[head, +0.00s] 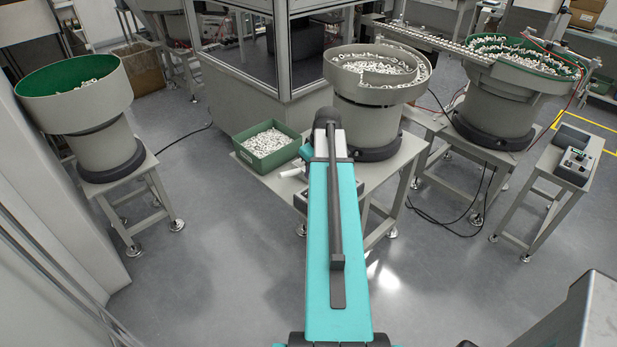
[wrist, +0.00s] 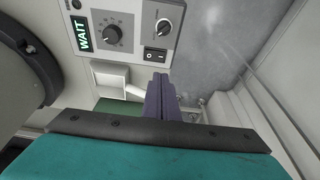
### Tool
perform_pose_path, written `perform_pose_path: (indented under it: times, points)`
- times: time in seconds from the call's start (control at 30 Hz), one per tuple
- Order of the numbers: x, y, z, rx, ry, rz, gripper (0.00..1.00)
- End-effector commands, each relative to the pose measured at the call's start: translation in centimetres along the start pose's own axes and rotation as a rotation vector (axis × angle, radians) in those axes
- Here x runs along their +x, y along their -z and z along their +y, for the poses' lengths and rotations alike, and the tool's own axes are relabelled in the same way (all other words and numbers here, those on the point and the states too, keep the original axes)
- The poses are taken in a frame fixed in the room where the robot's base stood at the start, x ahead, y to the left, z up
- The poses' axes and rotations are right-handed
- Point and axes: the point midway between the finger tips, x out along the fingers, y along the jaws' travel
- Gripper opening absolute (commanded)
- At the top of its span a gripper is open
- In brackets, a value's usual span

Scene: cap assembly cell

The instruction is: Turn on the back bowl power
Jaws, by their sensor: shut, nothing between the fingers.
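In the wrist view a grey control panel (wrist: 127,14) carries a black rocker switch (wrist: 155,55), a large dark knob (wrist: 113,34), a smaller knob (wrist: 164,25) and a green-lit WAIT sign (wrist: 81,33). My gripper (wrist: 159,82) is shut and empty, its fingertips just below the rocker switch in the picture. I cannot tell whether they touch the panel. In the head view my arm reaches to the middle table, hiding the gripper and most of the panel. A feeder bowl (head: 346,86) with white caps stands behind on that table. Which bowl is the back one is not clear.
A green bin (head: 268,144) of white parts sits on the middle table (head: 385,174). Other feeder bowls stand at the left (head: 100,130) and right (head: 497,110). A small control box (head: 574,166) is on the right stand. Black cables lie on the floor.

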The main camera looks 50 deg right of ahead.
Motion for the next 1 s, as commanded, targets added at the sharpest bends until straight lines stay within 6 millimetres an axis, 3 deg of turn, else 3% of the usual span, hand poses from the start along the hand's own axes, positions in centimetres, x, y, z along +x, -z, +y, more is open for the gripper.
perform_pose_path:
  times: [0.5,1.0]
  points:
    - [-4.5,0.0,-1.0,-0.002,0.000,0.001,0.00]
    - [-5.1,0.1,-1.2,-0.003,0.000,0.000,0.00]
